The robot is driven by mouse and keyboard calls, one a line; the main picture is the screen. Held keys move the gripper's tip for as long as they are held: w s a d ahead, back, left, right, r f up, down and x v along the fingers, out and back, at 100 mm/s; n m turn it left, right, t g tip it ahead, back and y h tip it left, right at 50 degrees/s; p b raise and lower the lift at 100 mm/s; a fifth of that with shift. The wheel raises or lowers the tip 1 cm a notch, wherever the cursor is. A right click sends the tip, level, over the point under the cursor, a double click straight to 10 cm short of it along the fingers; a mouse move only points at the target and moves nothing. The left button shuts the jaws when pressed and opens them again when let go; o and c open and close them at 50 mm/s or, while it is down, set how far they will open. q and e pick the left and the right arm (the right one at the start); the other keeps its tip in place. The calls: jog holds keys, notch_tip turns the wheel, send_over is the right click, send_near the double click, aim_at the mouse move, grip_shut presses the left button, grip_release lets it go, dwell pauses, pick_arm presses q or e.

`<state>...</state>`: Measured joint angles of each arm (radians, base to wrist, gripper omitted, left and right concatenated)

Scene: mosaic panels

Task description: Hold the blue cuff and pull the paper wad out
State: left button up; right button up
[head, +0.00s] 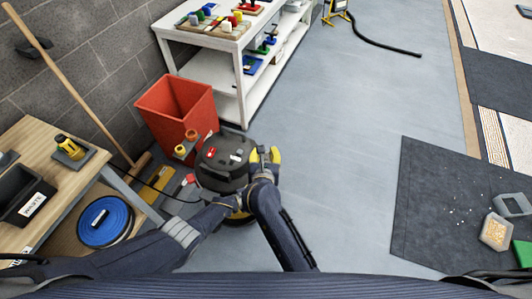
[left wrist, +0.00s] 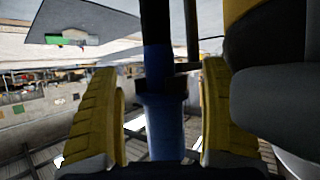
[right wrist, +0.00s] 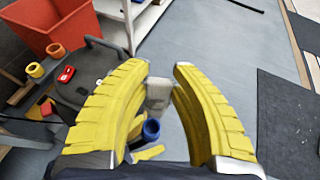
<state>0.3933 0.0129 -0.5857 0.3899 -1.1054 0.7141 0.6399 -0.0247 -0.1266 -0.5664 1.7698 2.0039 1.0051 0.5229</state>
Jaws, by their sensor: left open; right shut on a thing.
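The blue cuff (left wrist: 163,125) stands between the yellow fingers of my left gripper (left wrist: 163,105) in the left wrist view, with gaps at both sides. That gripper is open around it. The cuff also shows in the right wrist view (right wrist: 151,131), below the fingers of my right gripper (right wrist: 162,78). My right gripper is shut on a pale grey paper wad (right wrist: 158,92), just above the cuff and apart from it. In the head view my right gripper (head: 265,156) is beside the dark vacuum (head: 222,178). My left gripper is hidden there.
A red bin (head: 175,112) stands behind the vacuum. A white shelf (head: 222,47) is at the back, and a wooden bench (head: 42,143) is at the left with a blue reel (head: 104,221) below. The grey floor (head: 330,125) to the right is clear up to a dark mat (head: 440,205).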

pick_arm(q)
jog(key=shift+w+a+r, duration=0.1)
jog(key=shift+r, duration=0.05)
jog(key=shift+r, duration=4.85)
